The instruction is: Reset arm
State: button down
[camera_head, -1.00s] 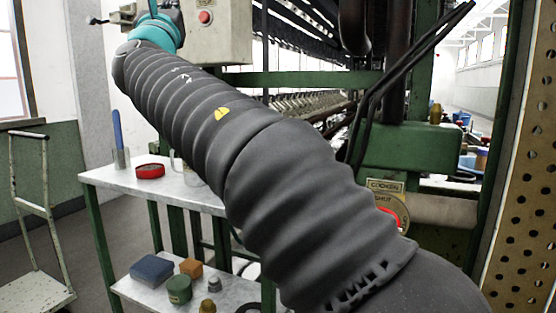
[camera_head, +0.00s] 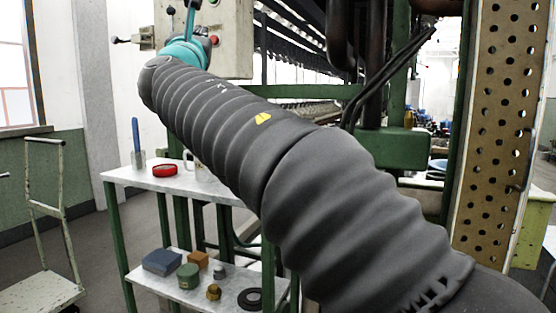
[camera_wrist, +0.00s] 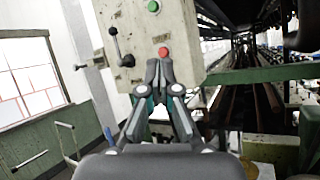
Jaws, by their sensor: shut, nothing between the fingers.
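My arm reaches from the lower right to the upper left in the head view, in a ribbed grey sleeve with a teal wrist at its far end. My gripper shows in the wrist view (camera_wrist: 158,68), with its fingertips together and nothing between them. It points toward a pale control box (camera_wrist: 145,30) with a green button, a red button and a black lever. I cannot tell how far the fingertips are from the box. The control box also shows in the head view (camera_head: 232,38), partly hidden behind my wrist.
A two-level table (camera_head: 122,176) holds a red round tin (camera_head: 165,170) and a blue-handled tool (camera_head: 136,135) on top, with small blocks below. A white trolley (camera_head: 40,290) stands at left. The green machine frame (camera_head: 390,148) and a perforated panel (camera_head: 497,130) stand at right.

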jog(key=s+d+f+m+g+h, duration=0.2)
jog(key=d+f+m+g+h, duration=0.45)
jog(key=d+f+m, duration=1)
jog(key=s+d+f+m+g+y, duration=0.1)
jog(key=s+d+f+m+g, duration=0.2)
jog(key=s+d+f, duration=0.35)
jog(key=s+d+f+m+g, duration=0.3)
jog(key=d+f, duration=0.5)
jog(key=f, duration=0.3)
jog(key=s+f+m+g+y, duration=0.4)
jog(key=s+f+m, duration=0.7)
jog(key=s+f, duration=0.7)
notch_tip(320, 180, down, 3)
jog(key=shift+s+d+g, duration=0.15)
jog(key=shift+s+g, duration=0.1)
jog(key=shift+g, duration=0.5)
jog(key=shift+m, duration=0.25)
